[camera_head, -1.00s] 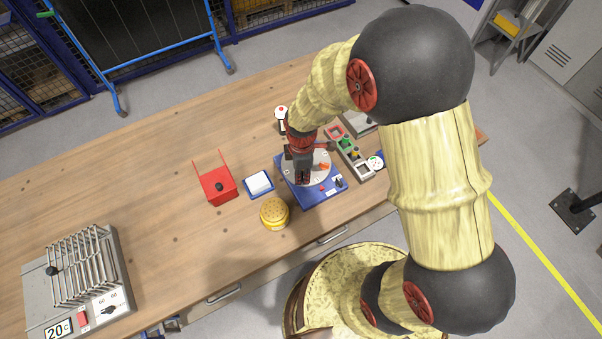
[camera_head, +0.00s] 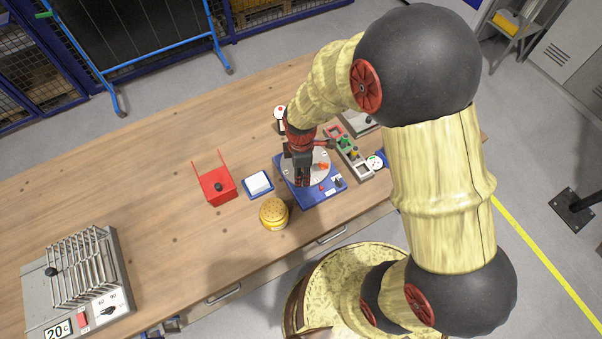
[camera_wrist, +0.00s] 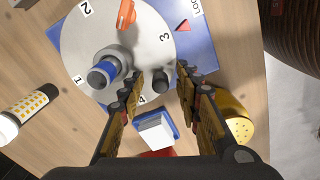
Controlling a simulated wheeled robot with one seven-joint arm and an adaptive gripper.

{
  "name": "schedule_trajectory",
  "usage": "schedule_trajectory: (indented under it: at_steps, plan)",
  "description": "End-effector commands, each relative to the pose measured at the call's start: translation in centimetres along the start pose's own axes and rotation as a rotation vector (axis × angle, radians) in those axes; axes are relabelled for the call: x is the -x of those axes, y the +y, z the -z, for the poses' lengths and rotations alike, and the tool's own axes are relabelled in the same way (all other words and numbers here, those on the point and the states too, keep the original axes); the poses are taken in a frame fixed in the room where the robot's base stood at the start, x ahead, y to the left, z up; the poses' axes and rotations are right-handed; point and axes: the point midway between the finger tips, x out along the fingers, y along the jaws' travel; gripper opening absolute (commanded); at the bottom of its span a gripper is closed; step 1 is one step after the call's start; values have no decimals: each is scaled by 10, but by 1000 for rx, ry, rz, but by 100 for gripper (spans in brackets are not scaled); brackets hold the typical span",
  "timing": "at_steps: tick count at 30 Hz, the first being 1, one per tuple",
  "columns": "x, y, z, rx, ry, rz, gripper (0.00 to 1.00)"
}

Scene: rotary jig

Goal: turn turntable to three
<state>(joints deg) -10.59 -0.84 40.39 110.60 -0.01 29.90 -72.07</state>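The turntable is a white disc (camera_wrist: 205,55) numbered 1 to 4 on a blue base (camera_wrist: 204,20); it also shows in the head view (camera_head: 322,158). In the wrist view, the 3 is the number nearest the red triangle (camera_wrist: 183,27) on the base, a little apart from it. A dark round knob (camera_wrist: 155,79) stands on the disc near the 4. My gripper (camera_wrist: 160,76) is open, its fingertips on either side of this knob with gaps visible. An orange piece (camera_wrist: 126,15) and a grey-and-blue cylinder (camera_wrist: 104,71) are also on the disc.
A yellow round container (camera_head: 274,213), a blue-edged white block (camera_head: 258,184) and a red holder (camera_head: 217,187) stand left of the turntable. A control box (camera_head: 350,153) stands close on its right. A white-topped bottle (camera_head: 280,114) is behind. The table's left middle is clear.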

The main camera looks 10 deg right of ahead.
Motion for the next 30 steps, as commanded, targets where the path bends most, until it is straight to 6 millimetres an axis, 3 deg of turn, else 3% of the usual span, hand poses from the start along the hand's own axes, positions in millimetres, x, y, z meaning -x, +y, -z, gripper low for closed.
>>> schedule_trajectory:
  at_steps: [15, 21, 30]
  plan:
    - [94, 1, 0, 0, 1, -3, 34]
    - [109, 0, 0, 0, 0, -1, 34]
    - [110, 0, 0, 0, 0, 0, 34]
